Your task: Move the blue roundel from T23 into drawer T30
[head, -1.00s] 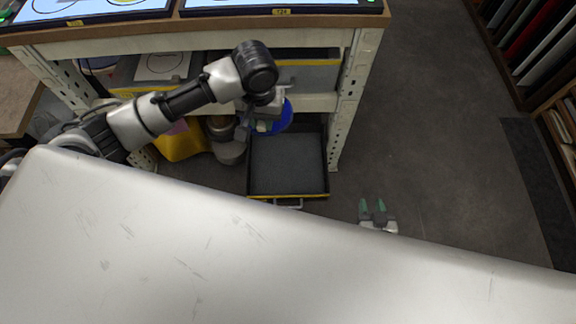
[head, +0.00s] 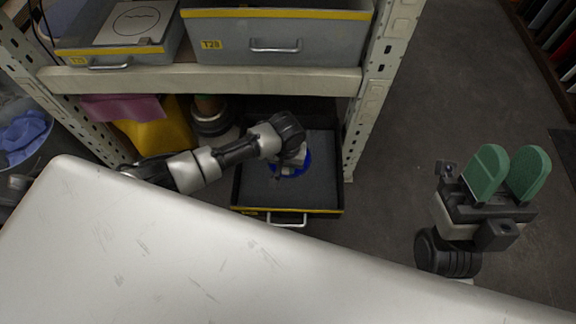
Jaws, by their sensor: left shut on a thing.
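The blue roundel (head: 305,162) is held by my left gripper (head: 288,170), which is shut on it. The gripper and wrist hide most of the roundel; a blue edge shows. Both are over the inside of an open low drawer (head: 328,190) with a dark grey lining, a yellow front strip and a handle. Its label is too small to read. I cannot tell whether the roundel touches the lining. My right gripper (head: 508,176), with green finger pads, is open and empty at the right, away from the drawer.
Drawer T28 (head: 330,40) and a grey drawer with a white drawn sheet (head: 85,52) sit on the shelf above. A perforated post (head: 372,110) stands right of the open drawer. Yellow and pink items lie left, under the shelf.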

